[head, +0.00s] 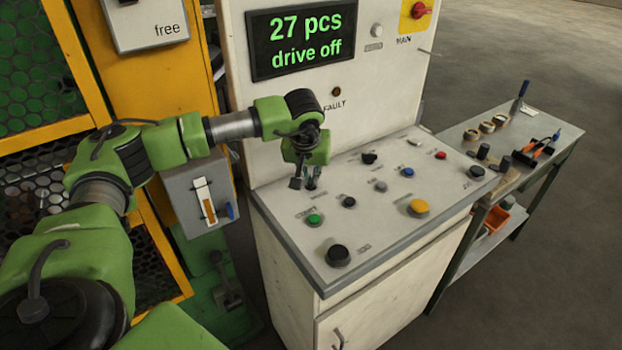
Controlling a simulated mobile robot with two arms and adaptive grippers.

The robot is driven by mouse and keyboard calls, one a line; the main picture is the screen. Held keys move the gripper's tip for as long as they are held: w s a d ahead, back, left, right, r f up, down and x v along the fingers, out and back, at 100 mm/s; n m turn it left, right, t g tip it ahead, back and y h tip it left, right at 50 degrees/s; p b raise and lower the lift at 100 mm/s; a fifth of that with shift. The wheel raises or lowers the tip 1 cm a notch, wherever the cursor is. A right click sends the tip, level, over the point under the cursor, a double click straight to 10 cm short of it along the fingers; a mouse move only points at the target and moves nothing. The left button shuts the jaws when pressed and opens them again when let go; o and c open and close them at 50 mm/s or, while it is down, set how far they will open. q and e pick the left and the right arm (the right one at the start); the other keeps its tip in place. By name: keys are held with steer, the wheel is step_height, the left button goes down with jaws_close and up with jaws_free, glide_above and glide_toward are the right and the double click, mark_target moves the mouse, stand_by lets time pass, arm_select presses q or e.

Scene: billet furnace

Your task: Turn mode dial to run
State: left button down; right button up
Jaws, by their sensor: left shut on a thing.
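My left gripper (309,184) reaches down to the back left corner of the sloped control panel (376,228). Its fingers are shut on a small control there, taken to be the mode dial, which the fingers almost wholly hide. Its pointer and setting cannot be made out, and the label beside it is too small to read. The display (303,40) above reads "27 pcs" and "drive off". My right gripper is not in view.
Close to the gripper on the panel are a green button (314,219) and a black knob (348,202). A yellow button (418,208) and a large black knob (338,256) sit nearer the front. A tool bench (548,125) stands at right.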

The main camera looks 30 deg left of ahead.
arm_select(q)
steer(key=shift+m, duration=0.4)
steer(key=c, duration=2.1)
jaws_free()
steer(key=shift+c, duration=0.2)
steer(key=v, duration=1.2)
steer(key=shift+a, duration=0.2)
